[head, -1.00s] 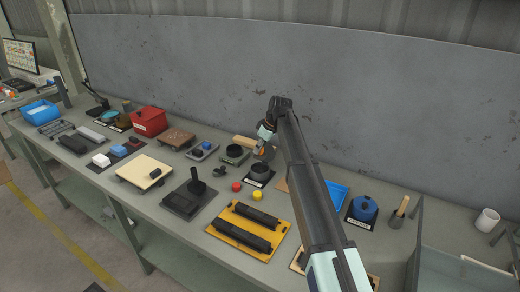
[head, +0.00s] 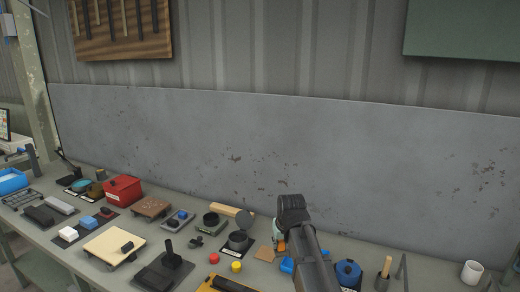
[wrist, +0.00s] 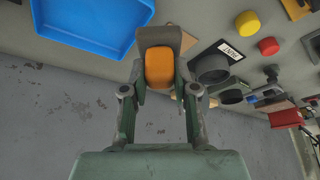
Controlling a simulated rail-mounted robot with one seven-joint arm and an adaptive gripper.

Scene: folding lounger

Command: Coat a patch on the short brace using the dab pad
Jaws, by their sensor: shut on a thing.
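My gripper (wrist: 160,88) is shut on an orange block with a dark grey-brown plate at its far end, which looks like the dab pad (wrist: 159,68). In the head view my gripper (head: 279,238) is partly hidden behind my own arm, and a bit of orange shows below it. The pot also shows in the wrist view (wrist: 212,69) beside a printed label. I cannot tell which piece is the short brace. A yellow tray (head: 222,284) is cut off at the bottom edge.
A blue tray (wrist: 85,25) lies close beside the pad, and a brown square (head: 265,254) lies near the pot. Red (head: 214,259) and yellow (head: 236,267) caps lie in front. A blue pot (head: 348,272) and a white mug (head: 472,272) stand right. A grey wall panel (head: 300,150) rises behind.

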